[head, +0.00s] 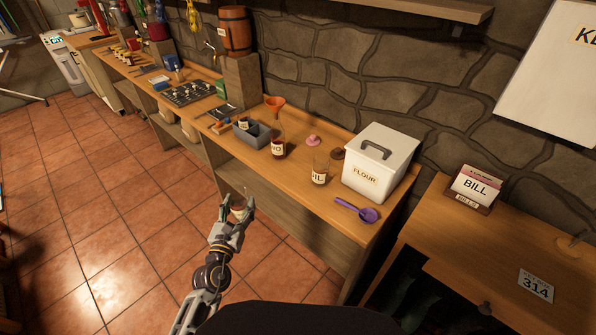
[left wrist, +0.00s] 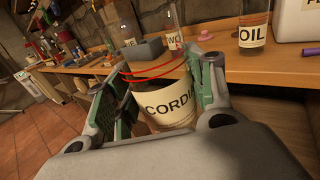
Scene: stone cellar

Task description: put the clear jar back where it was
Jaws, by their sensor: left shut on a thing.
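My left gripper (head: 237,203) is shut on a clear jar with a cream label reading "CORDI…" and red bands; the jar (left wrist: 160,88) fills the middle of the left wrist view between the fingers (left wrist: 155,85). In the head view the held jar (head: 238,211) is small and partly hidden by the fingers. The gripper holds it in front of the wooden counter (head: 300,188), apart from the counter top. My right gripper is not in view.
On the counter stand a clear jar labelled "OIL" (head: 320,168), a dark-filled bottle (head: 278,142), a grey caddy (head: 251,133), a pink lid (head: 313,141), a white flour bin (head: 381,164) and a purple scoop (head: 368,214). Bare counter lies along the front edge.

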